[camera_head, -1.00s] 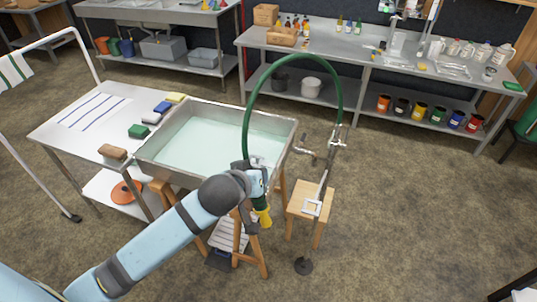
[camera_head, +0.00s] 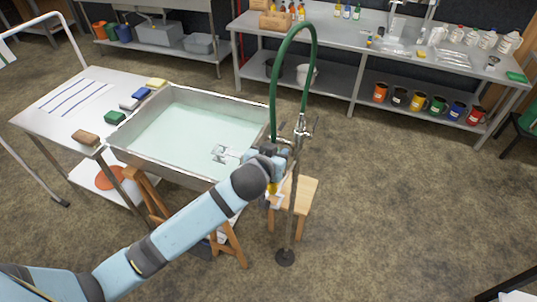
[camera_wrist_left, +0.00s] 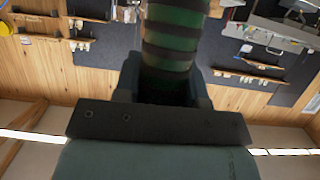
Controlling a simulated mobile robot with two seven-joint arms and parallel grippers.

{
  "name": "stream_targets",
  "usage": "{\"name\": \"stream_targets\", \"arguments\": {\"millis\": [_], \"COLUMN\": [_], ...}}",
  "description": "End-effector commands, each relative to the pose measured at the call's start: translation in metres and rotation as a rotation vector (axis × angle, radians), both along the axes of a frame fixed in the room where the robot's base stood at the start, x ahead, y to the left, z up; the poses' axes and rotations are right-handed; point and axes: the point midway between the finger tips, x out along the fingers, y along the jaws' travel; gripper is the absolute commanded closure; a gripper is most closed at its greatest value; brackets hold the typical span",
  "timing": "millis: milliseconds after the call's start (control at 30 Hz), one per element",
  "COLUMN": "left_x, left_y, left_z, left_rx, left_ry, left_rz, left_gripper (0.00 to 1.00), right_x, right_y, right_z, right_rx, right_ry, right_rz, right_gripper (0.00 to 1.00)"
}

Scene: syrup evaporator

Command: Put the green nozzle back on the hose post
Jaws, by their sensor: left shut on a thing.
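My left gripper (camera_head: 276,160) is shut on the green nozzle (camera_head: 273,188), whose yellow tip points down below the fingers. The fingers hide most of its body. In the left wrist view the dark-ringed green hose (camera_wrist_left: 175,40) rises from between my fingers (camera_wrist_left: 165,92). In the head view the green hose (camera_head: 275,90) arches up and over to the hose post. The metal hose post (camera_head: 291,222) stands upright on a round base, close beside the gripper on its right. A metal bracket (camera_head: 226,154) shows left of the gripper; its attachment is hidden. My right gripper is out of view.
The liquid-filled pan (camera_head: 175,105) lies left of the gripper, on wooden legs. A wooden stool (camera_head: 305,188) stands by the post. A steel table (camera_head: 50,125) with sponges is at the left. A bench (camera_head: 385,55) runs behind.

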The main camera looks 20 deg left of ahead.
Motion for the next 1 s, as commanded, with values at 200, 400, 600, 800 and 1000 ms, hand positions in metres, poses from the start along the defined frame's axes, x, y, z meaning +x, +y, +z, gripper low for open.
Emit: {"name": "stream_targets", "arguments": {"millis": [200,400,600,800,1000], "left_x": [0.002,0.001,0.001,0.001,0.001], "left_y": [-0.002,-0.001,-0.002,-0.002,-0.002], "left_z": [-0.004,-0.015,-0.025,-0.029,-0.035], "left_rx": [0.007,0.007,0.007,0.006,0.007], "left_ry": [-0.007,-0.006,-0.006,-0.005,-0.005], "left_rz": [-0.005,-0.005,-0.005,-0.005,-0.004], "left_gripper": [1.00,1.00,1.00,1.00,1.00], "right_x": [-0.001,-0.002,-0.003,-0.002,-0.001], "right_y": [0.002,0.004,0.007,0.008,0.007], "right_z": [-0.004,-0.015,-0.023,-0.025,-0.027], "right_rx": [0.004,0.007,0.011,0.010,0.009], "right_ry": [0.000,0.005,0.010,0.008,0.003], "right_rz": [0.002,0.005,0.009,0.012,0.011], "right_gripper": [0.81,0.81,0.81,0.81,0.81]}}
